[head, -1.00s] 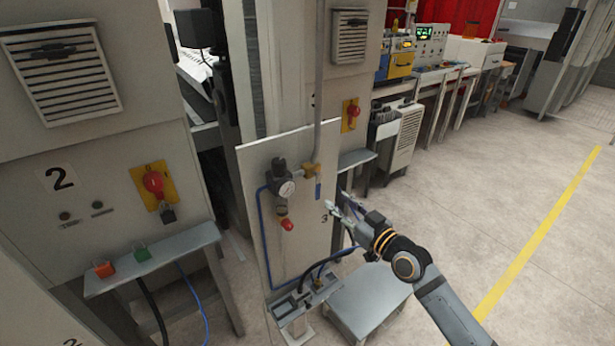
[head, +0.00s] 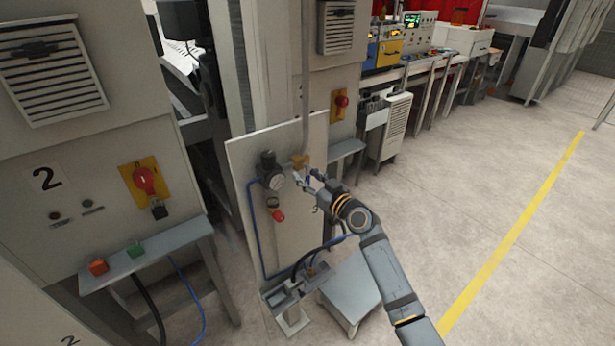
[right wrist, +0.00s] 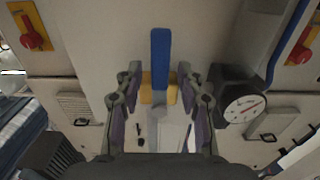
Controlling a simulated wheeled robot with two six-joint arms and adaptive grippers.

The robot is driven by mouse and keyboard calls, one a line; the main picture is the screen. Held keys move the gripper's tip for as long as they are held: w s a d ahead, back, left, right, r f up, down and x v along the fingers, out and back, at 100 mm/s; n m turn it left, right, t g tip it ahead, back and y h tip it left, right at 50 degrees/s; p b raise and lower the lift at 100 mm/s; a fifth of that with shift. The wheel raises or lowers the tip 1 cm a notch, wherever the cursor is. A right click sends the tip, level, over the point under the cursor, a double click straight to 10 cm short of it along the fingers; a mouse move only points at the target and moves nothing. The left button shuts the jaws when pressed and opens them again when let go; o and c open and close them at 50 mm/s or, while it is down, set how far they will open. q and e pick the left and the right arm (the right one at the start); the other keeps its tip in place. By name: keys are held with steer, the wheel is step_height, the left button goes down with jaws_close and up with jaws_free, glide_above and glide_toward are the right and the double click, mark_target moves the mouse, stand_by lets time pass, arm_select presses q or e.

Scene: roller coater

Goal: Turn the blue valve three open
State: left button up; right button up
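The blue valve three is a flat blue lever (right wrist: 160,62) on a brass body (head: 301,161), mounted on a pale upright panel (head: 294,228). In the right wrist view the lever is long and straight, between the two fingers. In the head view my gripper mostly hides the lever. My right gripper (head: 308,181) is in front of the valve; its parted fingers (right wrist: 159,80) stand either side of the lever and brass body, with gaps on both sides. I cannot tell whether the fingertips reach past the lever. My left gripper is not in view.
A pressure gauge (head: 276,182) with a black regulator and a red knob (head: 278,215) sits close left of the valve. A grey pipe (head: 306,80) runs up from it. A low grey stand (head: 350,288) is below my right arm. Open floor lies to the right.

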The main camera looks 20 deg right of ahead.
jaws_close()
steer(key=shift+d+f+n+b, duration=0.2)
steer(key=shift+n+b, duration=0.1)
steer(key=shift+b, duration=0.5)
steer(key=shift+w+d+r+n+b, duration=0.2)
steer(key=shift+d+r+n+b, duration=0.35)
steer(key=shift+n+b, duration=2.55)
steer(key=shift+w+d+r+n+b, duration=0.15)
steer(key=shift+d+r+n+b, duration=0.35)
steer(key=shift+n+b, duration=2.55)
steer(key=shift+w+d+r+n+b, duration=0.25)
steer(key=shift+r+n+b, duration=0.45)
steer(key=shift+n+b, duration=2.4)
steer(key=shift+m+b, duration=0.45)
steer(key=shift+b, duration=0.05)
steer(key=shift+d, duration=0.1)
